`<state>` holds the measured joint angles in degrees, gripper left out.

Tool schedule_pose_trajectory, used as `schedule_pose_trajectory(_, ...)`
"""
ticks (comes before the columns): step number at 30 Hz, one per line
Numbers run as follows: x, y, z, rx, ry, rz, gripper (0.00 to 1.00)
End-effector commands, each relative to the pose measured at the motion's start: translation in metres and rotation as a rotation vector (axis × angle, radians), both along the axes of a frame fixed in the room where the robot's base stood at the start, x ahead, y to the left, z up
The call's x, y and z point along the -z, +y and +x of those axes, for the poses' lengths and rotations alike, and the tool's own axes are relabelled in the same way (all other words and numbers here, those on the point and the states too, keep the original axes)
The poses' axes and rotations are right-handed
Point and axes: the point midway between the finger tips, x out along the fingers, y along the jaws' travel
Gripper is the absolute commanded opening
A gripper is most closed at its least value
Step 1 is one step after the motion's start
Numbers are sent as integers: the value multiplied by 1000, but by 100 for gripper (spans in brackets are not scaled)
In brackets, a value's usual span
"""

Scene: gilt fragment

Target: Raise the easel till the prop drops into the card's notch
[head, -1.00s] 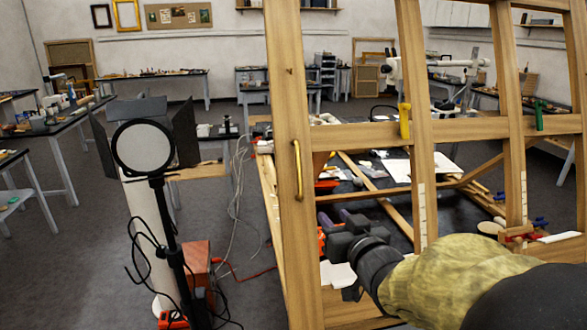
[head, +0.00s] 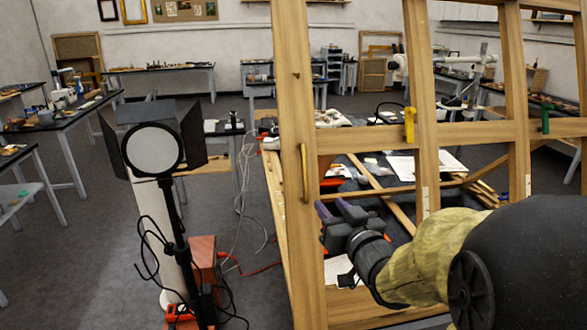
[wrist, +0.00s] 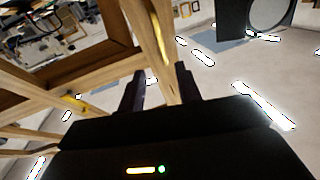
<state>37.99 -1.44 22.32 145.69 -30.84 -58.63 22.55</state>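The easel is a large wooden frame (head: 295,90) on the right of the head view. A brass handle (head: 304,172) is fixed upright on its left post. My gripper (head: 332,208) is beside that post, just below and right of the handle. In the wrist view my gripper (wrist: 160,88) has its two dark fingers well apart, with the wooden post beyond them. The handle (wrist: 160,38) shows ahead of the fingertips, not gripped. I cannot make out the prop or the notch. A pale marked strip (head: 425,200) on the middle post may be the card.
A black lamp (head: 153,150) on a stand with loose cables is left of the easel. Yellow (head: 409,124) and green (head: 545,118) clamps sit on the crossbar. A cluttered dark table is behind the frame. Grey floor (head: 80,260) is clear at the left.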

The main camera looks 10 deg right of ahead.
Motion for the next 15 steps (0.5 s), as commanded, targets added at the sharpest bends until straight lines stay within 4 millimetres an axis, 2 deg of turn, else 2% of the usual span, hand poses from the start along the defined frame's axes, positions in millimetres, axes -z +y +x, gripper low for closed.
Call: schedule_pose_trajectory(15, -4, 7, 31, -3, 2, 4, 34)
